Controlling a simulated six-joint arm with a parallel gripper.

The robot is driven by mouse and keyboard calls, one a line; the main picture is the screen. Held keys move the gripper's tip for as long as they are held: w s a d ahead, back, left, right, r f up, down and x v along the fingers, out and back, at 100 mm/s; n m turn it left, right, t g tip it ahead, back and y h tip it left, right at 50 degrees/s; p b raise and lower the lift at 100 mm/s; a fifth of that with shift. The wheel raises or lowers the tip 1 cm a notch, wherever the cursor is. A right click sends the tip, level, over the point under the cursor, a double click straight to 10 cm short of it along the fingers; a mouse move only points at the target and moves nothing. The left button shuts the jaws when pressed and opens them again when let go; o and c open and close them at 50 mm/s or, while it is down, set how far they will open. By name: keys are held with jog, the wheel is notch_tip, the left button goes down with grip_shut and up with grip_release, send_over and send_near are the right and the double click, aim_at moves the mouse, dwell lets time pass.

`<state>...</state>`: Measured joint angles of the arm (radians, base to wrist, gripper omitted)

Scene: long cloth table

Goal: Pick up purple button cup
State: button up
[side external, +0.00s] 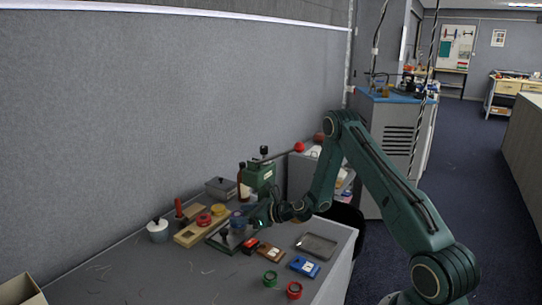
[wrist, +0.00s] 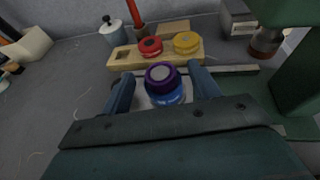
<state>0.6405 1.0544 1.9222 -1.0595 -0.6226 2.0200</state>
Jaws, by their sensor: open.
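The purple button cup (wrist: 160,74) has a pale grey centre and sits on top of a blue cup (wrist: 170,98) in the wrist view. It also shows small near the press in the side external view (side external: 236,217). My gripper (wrist: 163,82) is open, with one finger on each side of the purple and blue stack. I see gaps beside the cup, and nothing looks gripped. In the side external view my gripper (side external: 246,219) is low over the table, partly hiding the stack's right side.
A wooden block (wrist: 127,57) holds a red button cup (wrist: 150,46) and a yellow one (wrist: 186,42) just behind. A green press (side external: 260,178) stands close by. Green (side external: 270,278) and red (side external: 294,290) rings lie at the front. The table's left part is mostly clear.

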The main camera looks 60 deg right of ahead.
jog(key=c, duration=1.1)
jog(key=shift+o, duration=0.2)
jog(key=shift+r, duration=0.2)
notch_tip(320, 180, up, 10)
jog(key=shift+f, duration=0.2)
jog(key=shift+a, duration=0.1)
jog(key=s+a+r, duration=0.2)
jog(key=s+a, duration=0.2)
jog(key=a, duration=0.4)
jog(key=s+a+r+n+y, duration=0.1)
jog(key=s+a+r, duration=0.2)
jog(key=a, duration=0.5)
jog(key=shift+s+a+r, duration=0.2)
jog(key=shift+s+r, duration=0.1)
jog(key=shift+s, duration=0.25)
